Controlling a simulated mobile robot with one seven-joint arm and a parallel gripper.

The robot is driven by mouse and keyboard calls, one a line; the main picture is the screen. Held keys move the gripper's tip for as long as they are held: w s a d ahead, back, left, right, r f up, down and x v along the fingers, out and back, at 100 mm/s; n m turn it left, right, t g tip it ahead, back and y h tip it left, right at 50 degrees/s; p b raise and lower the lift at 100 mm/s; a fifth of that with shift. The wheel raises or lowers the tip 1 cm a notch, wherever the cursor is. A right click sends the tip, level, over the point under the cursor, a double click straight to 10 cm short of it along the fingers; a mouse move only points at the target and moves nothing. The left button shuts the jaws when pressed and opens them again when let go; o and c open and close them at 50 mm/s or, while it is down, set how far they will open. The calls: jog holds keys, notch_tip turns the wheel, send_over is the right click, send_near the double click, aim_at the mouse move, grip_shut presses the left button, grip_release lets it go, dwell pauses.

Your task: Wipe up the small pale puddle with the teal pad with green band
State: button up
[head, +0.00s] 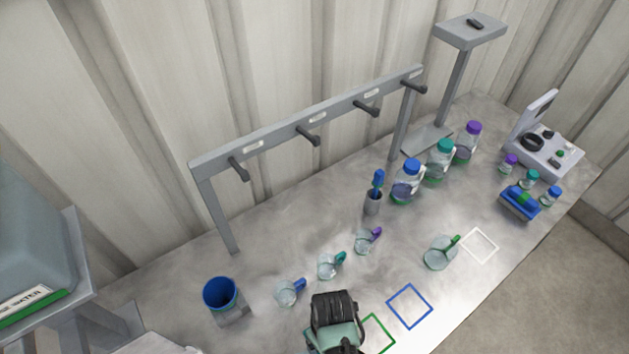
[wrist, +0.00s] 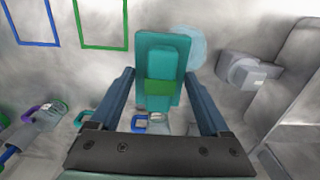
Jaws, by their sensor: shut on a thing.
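The teal pad with green band (wrist: 160,58) shows in the wrist view, a teal block with a raised grip and a green band across it. My gripper (wrist: 158,80) is shut on its grip, one finger on each side. The small pale puddle (wrist: 195,42) is a light bluish patch beside the pad's upper right edge, partly covered by the pad in that view. I cannot tell whether the pad touches the table.
A blue cup (head: 220,294) stands to the left, and several small jugs (head: 290,292) stand behind my gripper. Blue (head: 409,306) and green (head: 378,336) outlined squares lie to the right. A blue block with a green band (head: 520,203) is far right. A hook rail (head: 300,122) stands behind.

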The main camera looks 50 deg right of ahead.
jog(key=shift+s+f+b, duration=0.15)
jog(key=shift+f+b, duration=0.3)
jog(key=shift+f, duration=0.05)
notch_tip(320, 180, down, 5)
jog(key=b, duration=0.5)
jog(key=shift+f+b, duration=0.7)
jog(key=shift+f, duration=0.3)
jog(key=shift+r, duration=0.1)
